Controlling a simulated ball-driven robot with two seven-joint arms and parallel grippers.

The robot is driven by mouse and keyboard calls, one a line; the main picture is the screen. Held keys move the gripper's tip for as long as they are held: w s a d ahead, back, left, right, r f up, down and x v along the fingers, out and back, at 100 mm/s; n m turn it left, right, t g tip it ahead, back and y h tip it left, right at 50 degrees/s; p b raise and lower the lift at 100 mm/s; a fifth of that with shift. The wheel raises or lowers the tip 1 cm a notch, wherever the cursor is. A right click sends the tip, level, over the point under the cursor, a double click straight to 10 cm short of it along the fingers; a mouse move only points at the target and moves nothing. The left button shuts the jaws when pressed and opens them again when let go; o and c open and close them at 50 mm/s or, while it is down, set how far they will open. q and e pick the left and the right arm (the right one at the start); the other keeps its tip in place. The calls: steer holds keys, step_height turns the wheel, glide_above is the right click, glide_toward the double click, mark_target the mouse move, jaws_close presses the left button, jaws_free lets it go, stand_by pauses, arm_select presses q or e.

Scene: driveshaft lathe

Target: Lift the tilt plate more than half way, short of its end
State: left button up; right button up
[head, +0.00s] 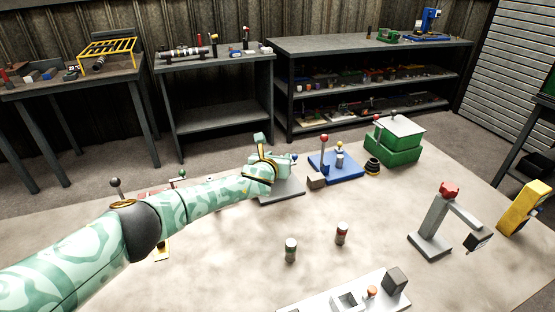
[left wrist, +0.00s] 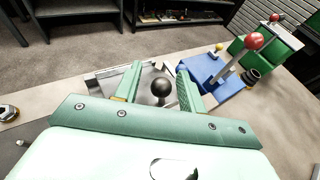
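A grey plate-like fixture (head: 285,190) stands on the bench under my left gripper, and I take it to be the tilt plate. It also shows in the left wrist view (left wrist: 110,77), with a black ball knob (left wrist: 161,88) standing over it. My left gripper (left wrist: 158,80) has its fingers apart, one on each side of the knob, with gaps visible. In the head view my left gripper (head: 270,165) hides much of the fixture, and I cannot tell its tilt. My right gripper is in neither view.
Two small cans (head: 291,250) stand nearer. A grey post with a red knob (head: 440,220) is at right. The bench centre is mostly clear.

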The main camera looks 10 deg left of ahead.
arm_select(q)
steer(key=shift+s, duration=0.15)
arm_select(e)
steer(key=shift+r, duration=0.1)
arm_select(q)
steer(key=shift+s+r+p, duration=0.15)
steer(key=shift+s+p, duration=0.1)
steer(key=shift+p, duration=0.2)
steer(key=p+v, duration=0.8)
steer(key=v, duration=0.7)
steer(key=shift+s+p, duration=0.25)
steer(key=shift+p, duration=0.1)
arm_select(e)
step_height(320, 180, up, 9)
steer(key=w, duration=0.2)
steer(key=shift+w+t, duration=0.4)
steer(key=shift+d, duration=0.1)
